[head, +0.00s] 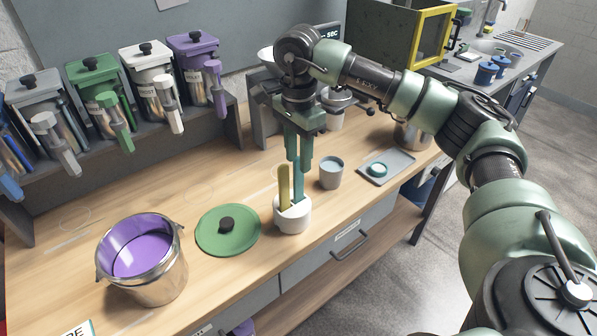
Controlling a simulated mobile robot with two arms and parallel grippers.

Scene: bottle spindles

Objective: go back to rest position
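My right gripper (300,164) points straight down above a white cup (291,216) on the wooden counter. A teal utensil handle (298,186) stands in the cup, and its upper end is at the fingertips. The fingers are close together around it; I cannot tell whether they grip it or stand slightly apart. A yellowish wooden handle (284,185) stands in the same cup, left of the fingers. My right arm reaches in from the right side of the view. My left gripper is out of view.
A metal pot (158,287) with a purple inside and a green lid (244,231) are left of the cup. A grey cup (331,173) and a grey tray (401,163) are right. Several coloured dispensers (150,78) line the back shelf. A yellow-framed box (417,40) stands beyond my arm.

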